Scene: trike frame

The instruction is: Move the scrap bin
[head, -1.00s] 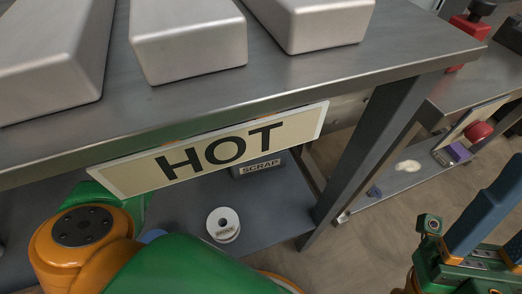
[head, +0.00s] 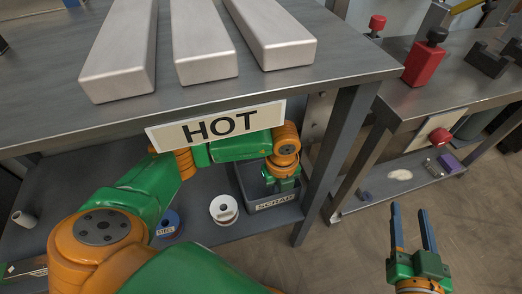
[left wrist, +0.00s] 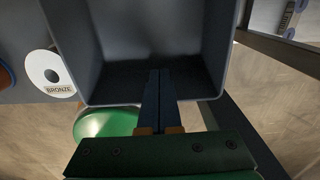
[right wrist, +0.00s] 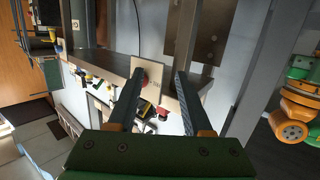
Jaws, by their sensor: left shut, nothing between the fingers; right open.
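The scrap bin (head: 272,206) is a grey open-topped box with a SCRAP label, on the lower shelf under the bench, near the bench leg. In the left wrist view its open inside (left wrist: 150,40) fills the upper middle and looks empty. My left gripper (head: 284,184) reaches under the bench to the bin. Its fingers (left wrist: 160,72) are shut and empty, overlapping the near rim, with the tips over the opening. I cannot tell whether they touch the bin. My right gripper (head: 412,206) is open and empty, out over the floor to the right.
The bench top with the HOT sign (head: 220,124) hangs above my left arm. A white bronze spool (head: 224,209) stands left of the bin, and a blue steel spool (head: 168,224) is further left. The bench leg (head: 335,165) is close on the bin's right.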

